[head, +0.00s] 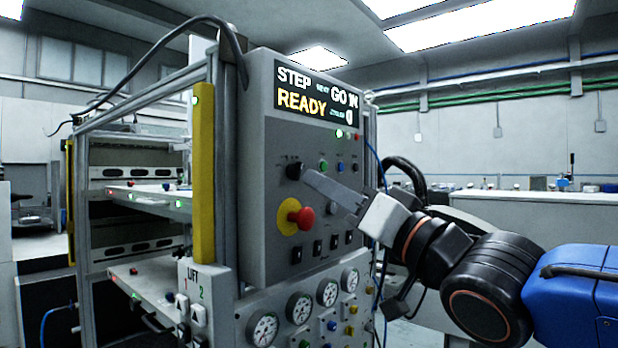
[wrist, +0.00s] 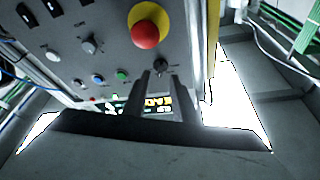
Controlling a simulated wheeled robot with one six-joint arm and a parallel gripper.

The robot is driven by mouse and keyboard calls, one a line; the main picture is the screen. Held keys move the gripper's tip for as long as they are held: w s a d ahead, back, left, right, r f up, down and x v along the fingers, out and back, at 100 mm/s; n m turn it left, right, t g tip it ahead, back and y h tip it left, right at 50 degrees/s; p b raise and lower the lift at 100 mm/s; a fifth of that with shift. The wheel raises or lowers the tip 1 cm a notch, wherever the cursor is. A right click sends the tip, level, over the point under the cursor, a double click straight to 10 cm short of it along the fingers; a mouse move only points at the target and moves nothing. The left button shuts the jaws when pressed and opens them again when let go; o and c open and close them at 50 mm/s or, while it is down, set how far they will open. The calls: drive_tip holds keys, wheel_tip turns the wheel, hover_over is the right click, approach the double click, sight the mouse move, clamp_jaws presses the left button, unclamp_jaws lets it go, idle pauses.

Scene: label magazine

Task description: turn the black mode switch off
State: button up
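The black mode switch (head: 293,171) is a small round knob on the grey control panel (head: 258,110), left of a row of small coloured buttons. My gripper (head: 308,173) reaches in from the right, its fingertips close beside the knob. In the wrist view, where the panel appears upside down, the black knob (wrist: 159,66) lies just beyond the gap between the fingertips (wrist: 163,78). The two fingers stand apart with nothing seen between them. I cannot tell whether they touch the knob. The knob's pointer direction is too small to read.
A red emergency button (head: 302,217) on a yellow disc sits just below the switch. A grey knob (wrist: 90,44) and several small buttons are nearby. The display (head: 315,95) reads STEP, GO IN, READY. A yellow post (head: 203,170) stands left of the panel. Gauges (head: 263,328) lie below.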

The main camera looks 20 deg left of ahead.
sight(300, 172)
drive_tip(key=shift+x, duration=2.4)
drive_tip(key=shift+c, duration=0.3)
clamp_jaws()
